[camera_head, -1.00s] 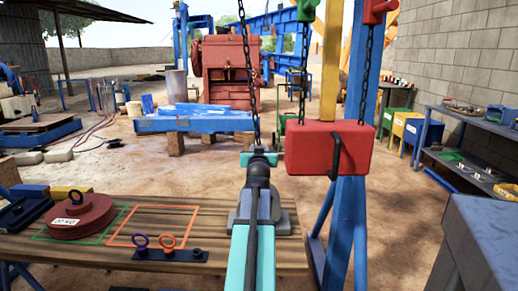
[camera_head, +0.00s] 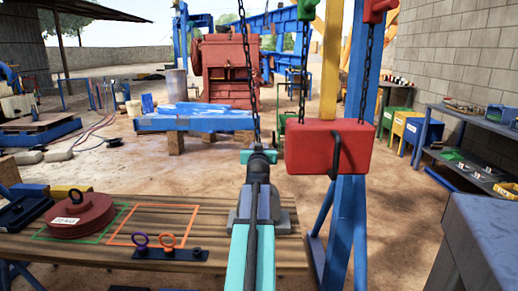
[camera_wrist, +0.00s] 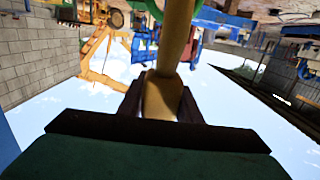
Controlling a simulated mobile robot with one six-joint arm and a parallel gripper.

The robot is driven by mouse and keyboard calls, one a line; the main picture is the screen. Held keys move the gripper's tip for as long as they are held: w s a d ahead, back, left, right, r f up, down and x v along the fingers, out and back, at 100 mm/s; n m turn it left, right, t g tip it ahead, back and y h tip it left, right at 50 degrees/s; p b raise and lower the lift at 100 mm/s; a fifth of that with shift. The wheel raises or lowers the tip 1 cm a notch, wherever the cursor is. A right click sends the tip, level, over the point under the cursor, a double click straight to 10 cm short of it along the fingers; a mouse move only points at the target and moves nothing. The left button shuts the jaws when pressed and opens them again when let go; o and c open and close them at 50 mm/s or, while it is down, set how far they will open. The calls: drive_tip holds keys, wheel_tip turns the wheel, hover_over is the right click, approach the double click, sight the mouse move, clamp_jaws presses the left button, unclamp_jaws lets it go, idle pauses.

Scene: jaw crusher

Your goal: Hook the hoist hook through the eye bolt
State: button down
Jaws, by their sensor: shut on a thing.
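My gripper (camera_head: 258,158) is at the lower end of the left hanging chain (camera_head: 251,90), above the far right part of the wooden bench. A green block (camera_head: 243,156) shows at its tip. In the wrist view my gripper (camera_wrist: 162,100) has its dark fingers shut around a tan, rod-like piece (camera_wrist: 176,40), which looks like part of the hoist hook. The hook's tip is hidden in the head view. A red round weight (camera_head: 82,218) lies on the bench to the left, with a dark eye bolt (camera_head: 75,194) upright on top, well apart from my gripper.
A black holder (camera_head: 157,254) with purple and orange ring bolts is at the bench's front. An orange outlined square (camera_head: 150,225) is empty. A red box (camera_head: 328,147) with a dark handle hangs on chains beside a blue post (camera_head: 351,215). A grey block (camera_head: 482,240) is right.

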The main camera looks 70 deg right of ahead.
drive_tip(key=shift+x, duration=0.9)
drive_tip(key=shift+d+r, duration=0.1)
drive_tip(key=shift+r, duration=0.05)
drive_tip(key=shift+w+d+r+p, duration=0.2)
drive_tip(key=shift+d+r+p, duration=0.2)
drive_tip(key=shift+r, duration=0.2)
drive_tip(key=shift+w+d+r, duration=0.1)
drive_tip(key=shift+d+r, duration=0.1)
drive_tip(key=shift+r, duration=0.15)
idle(0.4)
drive_tip(key=shift+d+r+p, duration=0.15)
drive_tip(key=shift+r+p, duration=0.15)
drive_tip(key=shift+w+d+r, duration=0.1)
drive_tip(key=shift+d+r, duration=0.05)
idle(0.5)
drive_tip(key=c, duration=1.3)
unclamp_jaws()
drive_tip(key=shift+o, duration=0.5)
drive_tip(key=p+v, duration=0.1)
drive_tip(key=v, duration=1.3)
